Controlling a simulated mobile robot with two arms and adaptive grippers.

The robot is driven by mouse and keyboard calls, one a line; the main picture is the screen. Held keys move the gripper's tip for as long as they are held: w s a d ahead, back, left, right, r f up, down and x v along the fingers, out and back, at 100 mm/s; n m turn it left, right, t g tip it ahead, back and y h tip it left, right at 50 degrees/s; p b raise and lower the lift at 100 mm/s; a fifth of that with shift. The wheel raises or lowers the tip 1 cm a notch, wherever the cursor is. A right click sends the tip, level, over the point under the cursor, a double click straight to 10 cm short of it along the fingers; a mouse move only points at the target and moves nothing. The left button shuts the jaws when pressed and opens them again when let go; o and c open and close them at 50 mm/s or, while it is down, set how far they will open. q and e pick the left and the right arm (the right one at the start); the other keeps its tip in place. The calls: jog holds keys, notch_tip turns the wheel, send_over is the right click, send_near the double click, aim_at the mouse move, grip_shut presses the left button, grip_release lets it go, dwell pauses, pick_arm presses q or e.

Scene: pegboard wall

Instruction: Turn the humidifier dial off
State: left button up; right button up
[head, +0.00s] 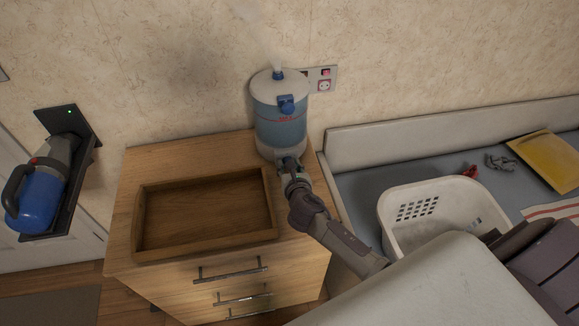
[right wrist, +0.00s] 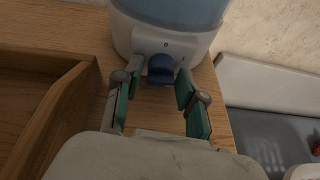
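The humidifier (head: 278,97) stands upright on the wooden cabinet against the wall, with a blue-grey tank and white base. Pale vapour rises from its blue top nozzle (head: 278,75). In the right wrist view its dark blue dial (right wrist: 161,69) sits low on the white base (right wrist: 137,38), below a "0" mark; I cannot tell where it points. My right gripper (head: 291,164) is at the front of the base. In the right wrist view its fingers (right wrist: 160,74) are open, one on each side of the dial, seemingly apart from it. My left gripper is not in view.
An empty wooden tray (head: 150,256) takes up the cabinet top (head: 165,155) left of the humidifier. A white basket (head: 399,232) stands on the bed at right. A wall outlet (head: 323,86) is behind, and a blue handheld device (head: 42,190) hangs at left.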

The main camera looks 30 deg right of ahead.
jog(key=shift+s, duration=0.1)
jog(key=v, duration=1.2)
